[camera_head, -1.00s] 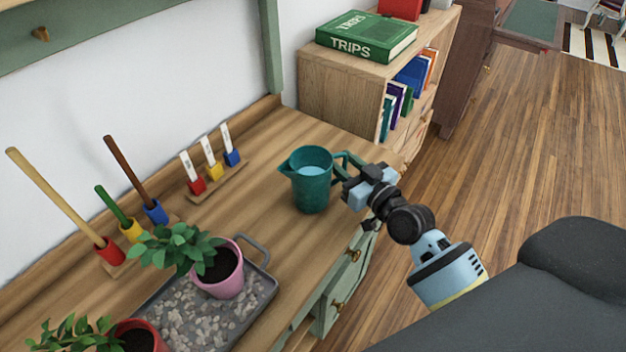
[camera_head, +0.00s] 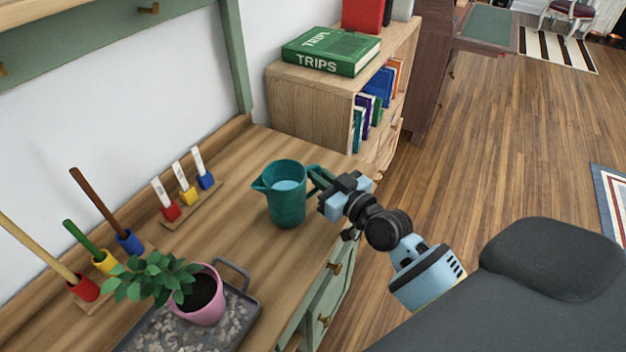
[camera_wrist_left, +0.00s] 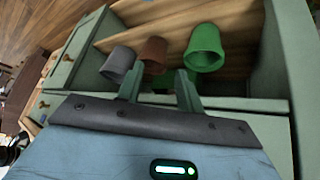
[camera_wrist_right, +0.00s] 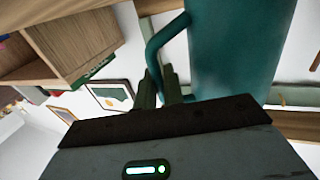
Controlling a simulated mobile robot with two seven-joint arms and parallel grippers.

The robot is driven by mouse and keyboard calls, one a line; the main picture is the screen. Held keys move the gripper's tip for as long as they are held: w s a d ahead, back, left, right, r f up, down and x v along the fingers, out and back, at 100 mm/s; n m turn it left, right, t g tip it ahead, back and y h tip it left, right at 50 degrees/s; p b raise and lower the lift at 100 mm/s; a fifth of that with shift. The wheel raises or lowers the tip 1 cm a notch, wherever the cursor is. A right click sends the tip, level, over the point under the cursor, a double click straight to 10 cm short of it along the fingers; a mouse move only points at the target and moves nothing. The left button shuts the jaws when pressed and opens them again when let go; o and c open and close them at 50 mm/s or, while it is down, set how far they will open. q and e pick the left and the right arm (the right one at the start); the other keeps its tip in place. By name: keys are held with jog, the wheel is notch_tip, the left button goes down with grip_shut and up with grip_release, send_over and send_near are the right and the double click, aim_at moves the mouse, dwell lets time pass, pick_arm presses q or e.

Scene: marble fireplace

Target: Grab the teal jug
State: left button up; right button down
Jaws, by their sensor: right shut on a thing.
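The teal jug (camera_head: 287,205) is upright at the front right of the wooden desk top in the head view, with pale liquid inside. I cannot tell if its base touches the wood. My right gripper (camera_head: 326,193) is at its handle (camera_head: 318,180), on the jug's right side, and is shut on it. In the right wrist view the jug (camera_wrist_right: 232,45) fills the upper right and its handle (camera_wrist_right: 155,50) runs down to the fingers (camera_wrist_right: 163,88). My left gripper (camera_wrist_left: 159,85) shows only in the left wrist view, with its fingers apart and nothing seen between them.
A grey tray (camera_head: 247,312) with a pink plant pot (camera_head: 205,300) stands front left. Holders with coloured blocks (camera_head: 187,196) line the wall side. A bookshelf (camera_head: 312,105) stands behind. Grey, brown and green pots (camera_wrist_left: 204,47) sit before my left gripper.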

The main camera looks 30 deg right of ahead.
notch_tip(320, 180, up, 4)
jog(key=shift+f+p, duration=0.25)
jog(key=shift+p, duration=0.05)
jog(key=d+b+v, duration=0.1)
jog(key=d+v, duration=0.1)
jog(key=v, duration=1.4)
jog(key=shift+w+r+b, duration=0.25)
jog(key=shift+r+b, duration=0.05)
jog(key=shift+r, duration=0.05)
jog(key=shift+a, duration=0.1)
